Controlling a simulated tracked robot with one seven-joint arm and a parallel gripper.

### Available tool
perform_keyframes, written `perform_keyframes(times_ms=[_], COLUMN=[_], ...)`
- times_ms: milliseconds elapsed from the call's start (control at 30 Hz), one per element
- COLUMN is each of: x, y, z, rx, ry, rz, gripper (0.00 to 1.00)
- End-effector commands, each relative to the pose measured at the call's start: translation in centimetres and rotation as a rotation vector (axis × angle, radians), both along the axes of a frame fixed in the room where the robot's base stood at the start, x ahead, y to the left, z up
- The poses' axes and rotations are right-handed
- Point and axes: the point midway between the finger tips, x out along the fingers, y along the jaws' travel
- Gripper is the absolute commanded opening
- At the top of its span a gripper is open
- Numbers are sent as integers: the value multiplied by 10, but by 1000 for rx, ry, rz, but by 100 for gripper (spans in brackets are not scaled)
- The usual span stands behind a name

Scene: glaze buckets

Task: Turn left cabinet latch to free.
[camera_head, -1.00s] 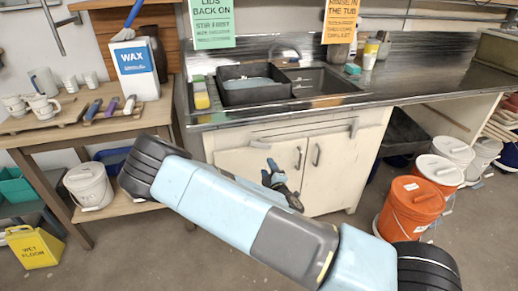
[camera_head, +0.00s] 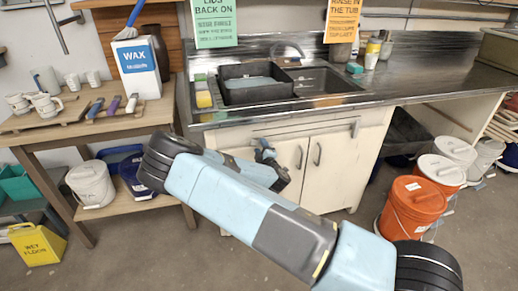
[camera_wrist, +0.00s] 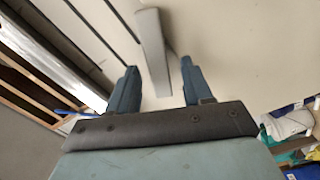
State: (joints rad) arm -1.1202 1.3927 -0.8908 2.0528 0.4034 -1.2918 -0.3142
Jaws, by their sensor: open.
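My gripper is open there (camera_wrist: 159,84), one finger on each side of the bar with gaps visible. I cannot tell whether either finger touches it. The right latch (camera_head: 354,128) is at the cabinet's upper right.
The metal counter and sink (camera_head: 325,82) overhang the cabinet. An orange bucket (camera_head: 411,207) and white lidded buckets (camera_head: 455,150) stand to the right.

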Motion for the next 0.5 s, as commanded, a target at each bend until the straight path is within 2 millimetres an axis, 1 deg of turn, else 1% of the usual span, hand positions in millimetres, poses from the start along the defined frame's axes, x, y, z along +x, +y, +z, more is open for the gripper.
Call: perform_keyframes(times_ms=[100,367,500], x=[4,4,4], y=[1,1,1], z=[0,0,0], rx=[0,0,0], ry=[0,0,0], rz=[0,0,0], gripper=[50,49,36])
